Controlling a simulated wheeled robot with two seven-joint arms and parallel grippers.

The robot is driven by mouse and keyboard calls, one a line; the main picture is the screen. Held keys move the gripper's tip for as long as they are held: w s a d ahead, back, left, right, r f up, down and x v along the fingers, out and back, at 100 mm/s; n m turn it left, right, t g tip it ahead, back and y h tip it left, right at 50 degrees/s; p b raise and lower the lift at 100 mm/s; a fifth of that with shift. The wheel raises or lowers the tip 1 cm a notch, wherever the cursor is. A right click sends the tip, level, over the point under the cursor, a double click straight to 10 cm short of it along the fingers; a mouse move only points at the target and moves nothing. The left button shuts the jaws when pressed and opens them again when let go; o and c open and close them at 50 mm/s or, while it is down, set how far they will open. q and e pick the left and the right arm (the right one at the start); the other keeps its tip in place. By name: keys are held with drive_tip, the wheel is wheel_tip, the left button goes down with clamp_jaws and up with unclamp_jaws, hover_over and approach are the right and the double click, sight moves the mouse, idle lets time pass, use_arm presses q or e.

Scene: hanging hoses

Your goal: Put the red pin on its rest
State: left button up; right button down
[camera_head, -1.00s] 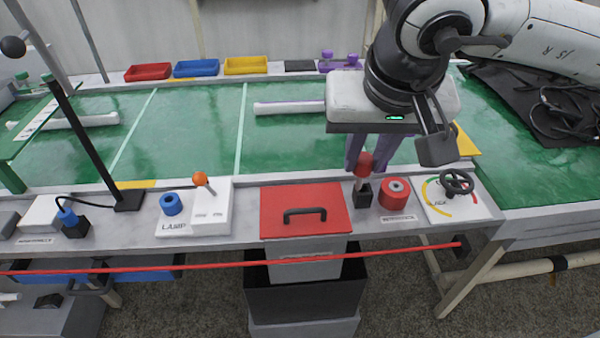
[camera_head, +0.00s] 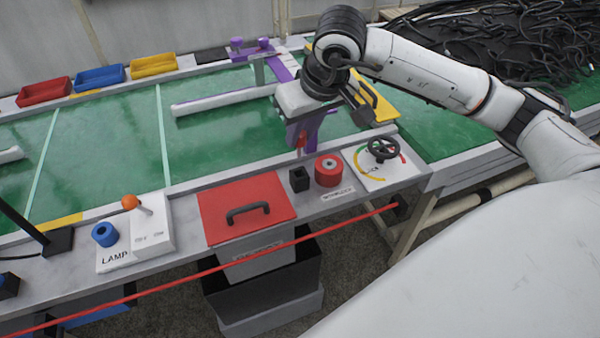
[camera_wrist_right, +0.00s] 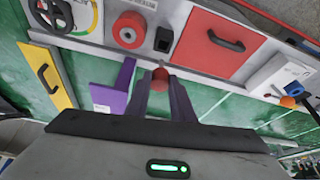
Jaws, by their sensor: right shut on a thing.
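My right gripper (camera_head: 303,142) has purple fingers and is shut on the red pin (camera_head: 301,142). It holds the pin above the near edge of the green belt, behind the black square socket (camera_head: 299,179). In the right wrist view the red head of the pin (camera_wrist_right: 160,75) shows between the fingertips. The black socket (camera_wrist_right: 163,39) looks empty and stands apart from the pin. I cannot tell from the frames which piece is the pin's rest. My left gripper is out of view.
A red spool (camera_head: 328,170) stands right of the socket, with a handwheel (camera_head: 383,148) beyond. A red lid (camera_head: 247,208) lies left. A purple block (camera_wrist_right: 112,98) is beside the fingers in the wrist view. A white bar (camera_head: 222,101) lies across the belt.

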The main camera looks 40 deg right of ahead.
wheel_tip(320, 180, down, 8)
drive_tip(key=shift+f, duration=0.2)
drive_tip(key=shift+f+b, duration=0.4)
drive_tip(key=c, duration=1.5)
unclamp_jaws()
drive_tip(key=shift+r, duration=0.15)
drive_tip(key=shift+c, duration=0.2)
drive_tip(key=shift+r+p, duration=0.6)
drive_tip(key=v, duration=1.1)
drive_tip(key=shift+s+r, duration=0.15)
drive_tip(key=shift+r, duration=0.05)
